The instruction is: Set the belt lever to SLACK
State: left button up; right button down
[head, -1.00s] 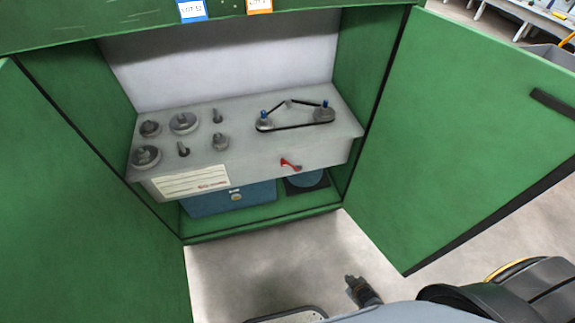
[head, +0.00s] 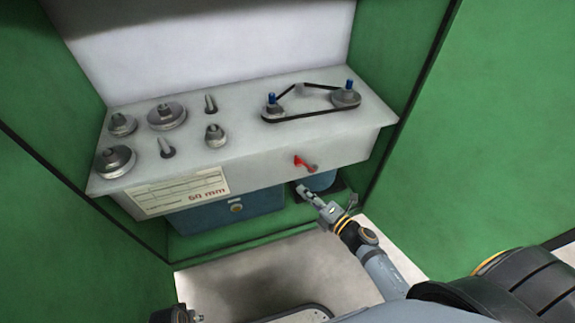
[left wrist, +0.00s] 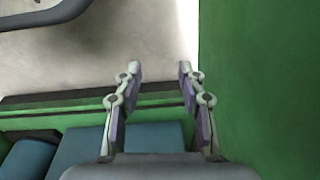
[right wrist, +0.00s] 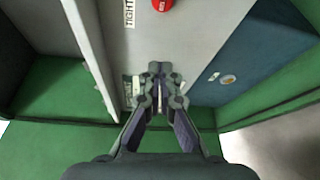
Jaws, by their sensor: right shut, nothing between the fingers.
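The red belt lever (head: 305,163) is on the front face of the grey bench unit, below the belt and its two blue-topped pulleys (head: 308,108). In the right wrist view a red part (right wrist: 162,4) is cut by the top edge, beside a TIGHT label (right wrist: 129,13). A second label (right wrist: 127,90) is partly hidden by the fingers and unreadable. My right gripper (head: 303,189) is shut and empty, just below the lever and apart from it; it also shows in the right wrist view (right wrist: 160,68). My left gripper (left wrist: 160,68) is open and empty.
Several grey pulleys and pins (head: 167,115) stand on the unit's top. A blue box (head: 228,212) and a blue round object (head: 318,180) sit beneath it. Green cabinet walls (head: 402,60) and open doors flank the space. A 60 mm plate (head: 178,192) is on the front.

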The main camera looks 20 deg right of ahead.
pick_arm(q)
jog(key=shift+w+d+r+b, duration=0.15)
jog(key=shift+r+b, duration=0.05)
jog(key=shift+r, duration=0.3)
jog(key=shift+w+d+r+b, duration=0.15)
jog(key=shift+r, duration=0.3)
pick_arm(e)
jog(key=w, duration=0.9)
jog(key=shift+w, duration=0.2)
jog(key=shift+a, duration=0.1)
pick_arm(q)
jog(key=shift+s, duration=0.1)
pick_arm(e)
jog(key=shift+r, duration=0.1)
